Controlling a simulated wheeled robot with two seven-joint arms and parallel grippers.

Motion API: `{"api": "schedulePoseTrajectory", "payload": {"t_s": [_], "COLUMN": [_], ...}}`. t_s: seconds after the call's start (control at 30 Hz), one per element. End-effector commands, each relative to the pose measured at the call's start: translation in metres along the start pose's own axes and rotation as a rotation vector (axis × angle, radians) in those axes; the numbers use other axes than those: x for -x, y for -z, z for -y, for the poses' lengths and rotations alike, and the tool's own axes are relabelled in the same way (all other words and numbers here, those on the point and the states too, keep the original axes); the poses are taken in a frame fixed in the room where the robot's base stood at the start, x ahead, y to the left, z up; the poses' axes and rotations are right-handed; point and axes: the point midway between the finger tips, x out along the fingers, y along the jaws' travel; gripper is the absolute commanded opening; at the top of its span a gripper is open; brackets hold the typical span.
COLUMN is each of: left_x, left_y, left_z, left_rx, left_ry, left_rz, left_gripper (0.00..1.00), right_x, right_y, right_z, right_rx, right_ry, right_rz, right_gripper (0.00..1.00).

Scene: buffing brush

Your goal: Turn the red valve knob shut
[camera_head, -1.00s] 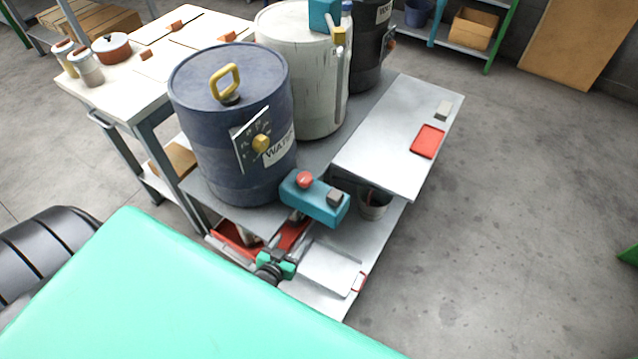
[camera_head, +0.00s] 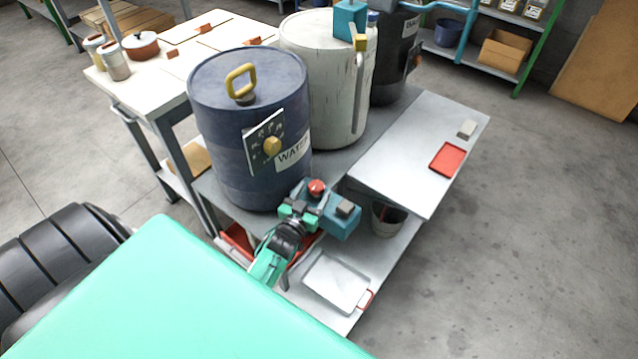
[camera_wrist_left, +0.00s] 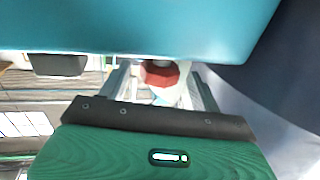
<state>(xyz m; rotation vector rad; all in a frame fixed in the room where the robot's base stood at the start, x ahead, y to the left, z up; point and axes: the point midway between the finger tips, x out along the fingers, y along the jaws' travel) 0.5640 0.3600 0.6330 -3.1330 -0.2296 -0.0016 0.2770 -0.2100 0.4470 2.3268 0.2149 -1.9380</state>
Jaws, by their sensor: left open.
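In the left wrist view the knob (camera_wrist_left: 160,74) shows between the two grey fingers (camera_wrist_left: 160,88), just under the teal block (camera_wrist_left: 150,25). I cannot tell whether the fingers touch it. My right gripper is in neither view.
The blue drum (camera_head: 240,165) stands right behind the valve, with a white drum (camera_head: 325,100) and a dark drum farther back. A grey side shelf (camera_head: 400,160) lies to the right, holding a red tray (camera_head: 446,160). Below is a metal tray (camera_head: 337,282). Open floor lies to the right.

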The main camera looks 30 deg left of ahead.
Motion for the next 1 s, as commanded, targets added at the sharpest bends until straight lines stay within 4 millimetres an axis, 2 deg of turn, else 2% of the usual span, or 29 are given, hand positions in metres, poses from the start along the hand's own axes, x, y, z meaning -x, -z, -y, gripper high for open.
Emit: {"api": "schedulePoseTrajectory", "payload": {"t_s": [0.1, 0.3, 0.7, 0.77, 0.93, 1.0], "left_x": [-0.020, -0.040, -0.046, -0.046, -0.046, -0.046], "left_y": [0.001, -0.001, -0.001, -0.001, 0.000, 0.000], "left_z": [0.000, 0.000, 0.000, 0.000, 0.000, 0.000], "left_rx": [0.001, 0.000, 0.000, 0.000, 0.000, 0.000], "left_ry": [0.000, 0.000, 0.000, 0.000, 0.000, 0.000], "left_rz": [-0.001, 0.001, 0.001, 0.001, 0.001, 0.001], "left_gripper": [0.64, 0.64, 0.64, 0.55, 0.21, 0.20], "right_x": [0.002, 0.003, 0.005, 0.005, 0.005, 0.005], "right_y": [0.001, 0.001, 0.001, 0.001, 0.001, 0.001], "right_z": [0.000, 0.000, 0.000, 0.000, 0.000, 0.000], "right_rx": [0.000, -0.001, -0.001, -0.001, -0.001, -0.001], "right_ry": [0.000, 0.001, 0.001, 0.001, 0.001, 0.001], "right_rz": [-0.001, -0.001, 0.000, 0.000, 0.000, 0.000], "right_gripper": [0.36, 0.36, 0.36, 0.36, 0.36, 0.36]}}
